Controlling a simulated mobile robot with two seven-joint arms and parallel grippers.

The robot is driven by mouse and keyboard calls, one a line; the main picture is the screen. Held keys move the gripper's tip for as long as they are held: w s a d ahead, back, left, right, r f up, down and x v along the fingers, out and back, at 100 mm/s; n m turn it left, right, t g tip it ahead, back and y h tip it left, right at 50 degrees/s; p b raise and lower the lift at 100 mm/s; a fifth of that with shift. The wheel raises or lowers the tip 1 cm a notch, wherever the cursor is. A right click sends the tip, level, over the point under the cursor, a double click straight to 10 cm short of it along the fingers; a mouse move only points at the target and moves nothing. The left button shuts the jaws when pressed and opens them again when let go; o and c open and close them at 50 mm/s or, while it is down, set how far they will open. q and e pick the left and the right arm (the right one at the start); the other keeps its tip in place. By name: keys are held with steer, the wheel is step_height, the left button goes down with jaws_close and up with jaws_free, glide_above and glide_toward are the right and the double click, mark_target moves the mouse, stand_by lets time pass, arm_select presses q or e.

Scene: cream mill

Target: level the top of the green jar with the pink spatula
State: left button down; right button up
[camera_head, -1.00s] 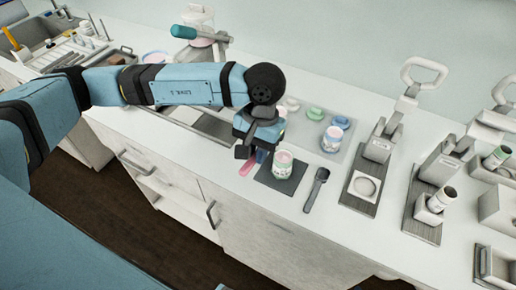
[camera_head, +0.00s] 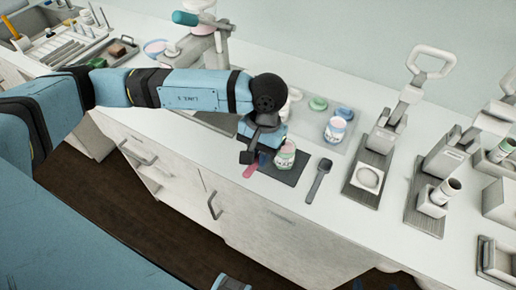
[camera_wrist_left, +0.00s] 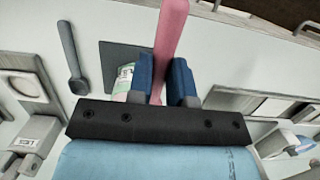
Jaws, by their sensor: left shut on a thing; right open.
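My left gripper (camera_head: 262,157) is shut on the pink spatula (camera_head: 250,171), whose pink length runs up between the blue fingers in the left wrist view (camera_wrist_left: 170,30). The green jar (camera_head: 286,158), filled with pink cream, stands upright on a dark mat (camera_head: 302,171). The gripper is just left of the jar and hides part of it. The jar also shows beside the fingers in the left wrist view (camera_wrist_left: 124,82). I cannot tell whether the spatula touches the jar. My right gripper (camera_head: 374,285) shows only as open blue fingertips at the bottom edge.
A dark spoon (camera_head: 320,177) lies right of the mat. A blue-labelled jar (camera_head: 335,130), a green lid (camera_head: 318,103) and a blue lid (camera_head: 345,113) are behind. A press (camera_head: 375,158) stands to the right. The counter's front edge is close to the mat.

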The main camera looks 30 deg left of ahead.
arm_select(q)
steer(key=shift+d+p, duration=1.3)
steer(key=shift+d, duration=1.8)
steer(key=shift+a+b, duration=1.6)
steer(key=shift+a, duration=1.7)
steer(key=shift+r+p, duration=0.65)
steer(key=shift+r, duration=1.95)
steer(key=shift+w+f, duration=0.1)
